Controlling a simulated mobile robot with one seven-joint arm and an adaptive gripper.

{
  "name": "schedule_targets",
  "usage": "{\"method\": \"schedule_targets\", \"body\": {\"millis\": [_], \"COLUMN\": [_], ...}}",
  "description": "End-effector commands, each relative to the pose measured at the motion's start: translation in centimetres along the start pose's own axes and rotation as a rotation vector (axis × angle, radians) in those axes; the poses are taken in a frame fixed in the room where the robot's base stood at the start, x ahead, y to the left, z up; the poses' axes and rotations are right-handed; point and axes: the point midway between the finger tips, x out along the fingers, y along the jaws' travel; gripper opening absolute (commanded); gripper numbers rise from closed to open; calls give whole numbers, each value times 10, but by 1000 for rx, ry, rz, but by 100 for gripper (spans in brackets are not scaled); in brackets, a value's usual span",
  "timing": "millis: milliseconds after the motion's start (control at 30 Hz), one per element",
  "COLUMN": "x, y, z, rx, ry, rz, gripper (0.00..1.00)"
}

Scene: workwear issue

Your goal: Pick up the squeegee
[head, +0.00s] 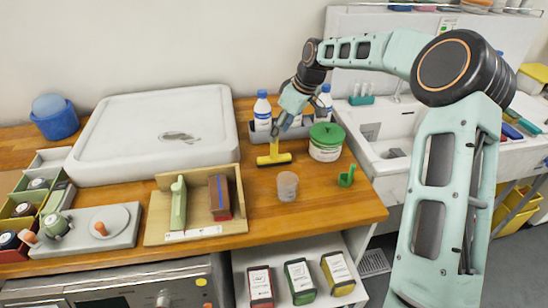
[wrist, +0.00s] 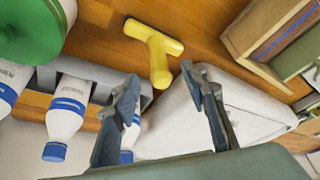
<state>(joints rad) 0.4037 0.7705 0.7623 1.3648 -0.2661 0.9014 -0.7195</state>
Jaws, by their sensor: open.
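The yellow squeegee (head: 273,157) lies on the wooden counter in the head view, left of the tub with the green lid. In the wrist view the T-shaped squeegee (wrist: 158,48) is just beyond the fingertips, its handle pointing toward the gap between them. My gripper (head: 279,128) is above the counter at the squeegee's handle end, in front of the bottle rack. In the wrist view my gripper (wrist: 160,76) is open, with nothing between its fingers. Whether a finger touches the squeegee cannot be told.
White bottles (head: 262,111) stand in a grey rack (head: 296,130) behind the squeegee. The green-lidded tub (head: 325,143) is close on its right. A clear cup (head: 287,186) stands in front, and a wooden tray (head: 155,215) and white basin (head: 150,140) are left.

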Motion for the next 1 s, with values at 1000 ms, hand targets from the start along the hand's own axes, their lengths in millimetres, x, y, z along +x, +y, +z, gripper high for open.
{"method": "schedule_targets", "body": {"millis": [1000], "x": [50], "y": [1], "z": [-3], "rx": [0], "ry": [-1], "rz": [-1], "gripper": [1]}}
